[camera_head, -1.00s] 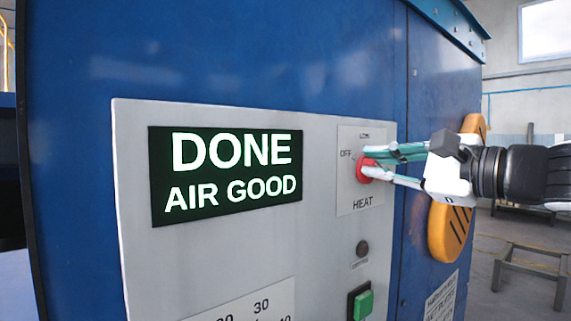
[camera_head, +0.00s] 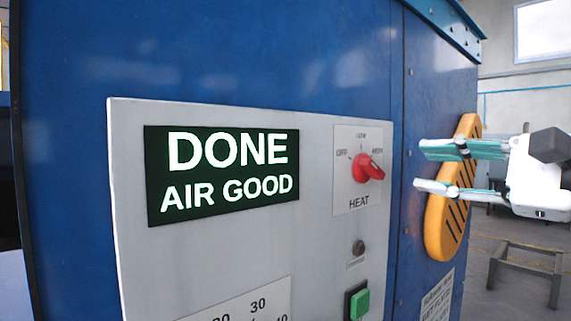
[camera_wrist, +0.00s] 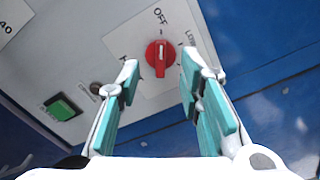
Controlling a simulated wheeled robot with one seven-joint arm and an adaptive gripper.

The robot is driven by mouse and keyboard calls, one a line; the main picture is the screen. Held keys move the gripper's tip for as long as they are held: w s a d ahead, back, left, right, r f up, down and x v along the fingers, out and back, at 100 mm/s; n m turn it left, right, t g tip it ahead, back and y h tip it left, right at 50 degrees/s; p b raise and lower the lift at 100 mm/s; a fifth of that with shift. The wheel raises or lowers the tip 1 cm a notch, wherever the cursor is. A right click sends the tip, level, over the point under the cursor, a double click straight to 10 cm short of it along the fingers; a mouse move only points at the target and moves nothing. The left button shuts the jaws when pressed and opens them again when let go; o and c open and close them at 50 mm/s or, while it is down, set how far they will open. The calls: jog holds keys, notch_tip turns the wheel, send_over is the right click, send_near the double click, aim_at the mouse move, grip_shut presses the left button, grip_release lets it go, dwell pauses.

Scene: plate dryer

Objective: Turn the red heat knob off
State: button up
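The red heat knob (camera_head: 366,168) sits on a white plate marked OFF, LOW and a third setting, with HEAT below. Its raised ridge runs from upper left to lower right in the head view. In the wrist view, the knob (camera_wrist: 158,56) has its ridge and white line directed at the OFF label (camera_wrist: 160,17). My gripper (camera_head: 419,168) is right of the knob, pulled back and apart from it. Its two teal-padded fingers are spread with nothing between them. In the wrist view, the knob shows beyond the gap between the fingertips (camera_wrist: 160,66).
The grey panel (camera_head: 323,250) carries a lit display (camera_head: 222,175) reading DONE, AIR GOOD. A green button (camera_head: 360,304) and a small dark round fitting (camera_head: 358,247) lie below the knob. A yellow slotted part (camera_head: 440,226) projects from the blue cabinet (camera_head: 250,50) behind my gripper.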

jog(key=shift+v, duration=1.2)
jog(key=s+a+f+n+g+h, duration=0.1)
jog(key=s+a+f+n+g, duration=0.45)
jog(key=f, duration=0.35)
jog(key=s+a+f+n+g+h, duration=0.1)
jog(key=s+a+f+n+g, duration=0.35)
jog(key=a+f, duration=0.35)
jog(key=s+d+f+n+g+h, duration=0.3)
jog(key=s+d+f+n+h, duration=0.5)
jog(key=s+f, duration=0.25)
notch_tip(320, 180, up, 15)
jog(key=m+t+p, duration=0.1)
jog(key=t+p, duration=0.1)
jog(key=p, duration=1.2)
jog(key=shift+w+r+t+h, duration=0.2)
jog(key=shift+w+t+h, duration=0.1)
jog(key=shift+w, duration=0.05)
